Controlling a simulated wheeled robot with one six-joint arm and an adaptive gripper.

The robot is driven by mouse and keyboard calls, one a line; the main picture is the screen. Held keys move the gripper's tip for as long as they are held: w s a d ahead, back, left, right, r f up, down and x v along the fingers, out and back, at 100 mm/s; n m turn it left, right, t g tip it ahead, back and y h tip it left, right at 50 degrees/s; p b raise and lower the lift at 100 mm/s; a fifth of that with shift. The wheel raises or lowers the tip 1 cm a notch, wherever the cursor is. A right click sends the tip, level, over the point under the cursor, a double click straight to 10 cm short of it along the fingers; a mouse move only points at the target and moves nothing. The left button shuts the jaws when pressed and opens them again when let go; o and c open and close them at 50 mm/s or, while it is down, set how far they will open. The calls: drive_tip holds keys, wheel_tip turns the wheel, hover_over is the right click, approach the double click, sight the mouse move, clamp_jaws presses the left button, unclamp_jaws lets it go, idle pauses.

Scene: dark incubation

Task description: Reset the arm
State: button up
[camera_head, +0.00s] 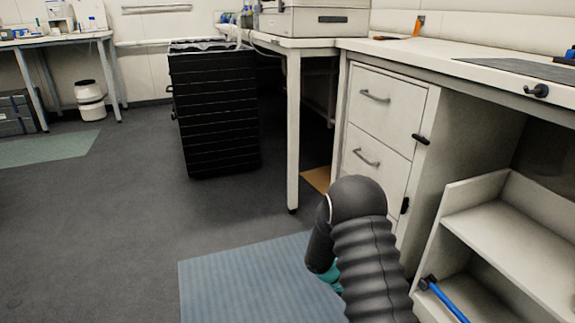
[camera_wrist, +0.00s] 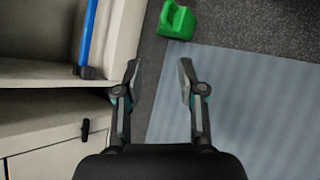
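My gripper (camera_wrist: 158,82) is open and empty in the wrist view. Its two fingers stand apart, with the blue mat (camera_wrist: 245,95) and the edge of a white shelf unit (camera_wrist: 130,25) below them. In the head view my dark ribbed arm rises from the bottom edge at right of centre, bent at a rounded joint. The gripper's fingers are hidden there.
A blue-handled tool (camera_head: 445,300) leans by the open white shelf unit (camera_head: 455,215). A green container (camera_wrist: 176,20) stands on the floor beside the mat. White drawers (camera_head: 385,110) and a black cabinet (camera_head: 215,115) stand beyond. The floor at left is free.

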drive_tip(key=s+a+r+m+t+y+p, duration=0.1)
drive_tip(key=s+a+r+t+y+p, duration=0.2)
drive_tip(key=s+r, duration=0.5)
drive_tip(key=s+a+r+m+t+y+p, duration=0.2)
drive_tip(key=s+r, duration=0.6)
drive_tip(key=r, duration=1.3)
drive_tip(key=s+a+r+m+t+y+p, duration=0.2)
drive_tip(key=s+r, duration=0.6)
drive_tip(key=r, duration=0.7)
drive_tip(key=shift+a+r+t+y+p, duration=0.3)
drive_tip(key=shift+a+t+y+p, duration=0.6)
drive_tip(key=shift+t+y, duration=0.25)
